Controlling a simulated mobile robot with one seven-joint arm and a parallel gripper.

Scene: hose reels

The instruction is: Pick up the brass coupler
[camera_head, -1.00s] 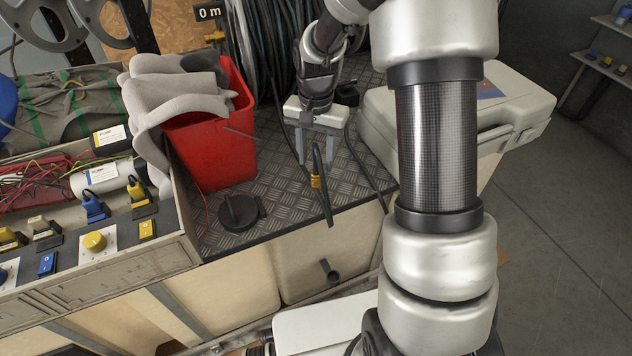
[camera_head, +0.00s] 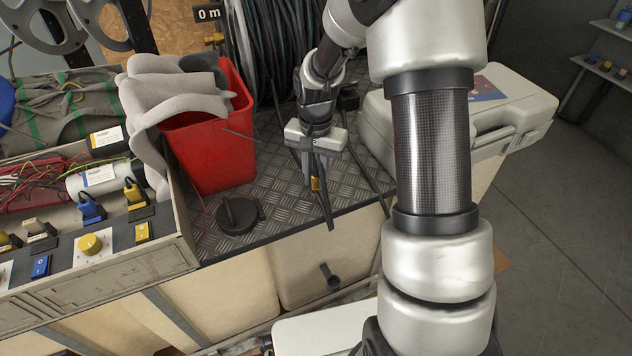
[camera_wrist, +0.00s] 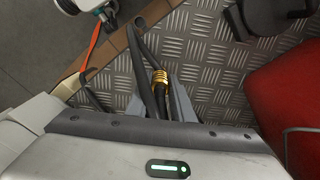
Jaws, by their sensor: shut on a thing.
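The brass coupler (camera_head: 315,184) is a small ribbed gold ring on a black hose, close to the front edge of the checkered metal deck. My gripper (camera_head: 316,174) points down over it, with its fingers closed in around the coupler and hose. In the wrist view, the coupler (camera_wrist: 160,80) shows between the grey fingertips (camera_wrist: 160,95), and black hose extends past it. The fingers partly hide the hose and the coupler's lower side.
A red bin (camera_head: 208,150) with grey cloth stands left of my gripper. A black round cap (camera_head: 238,214) lies on the deck (camera_head: 275,215). A pale case (camera_head: 480,125) stands at the right. Coiled hoses (camera_head: 270,50) hang behind.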

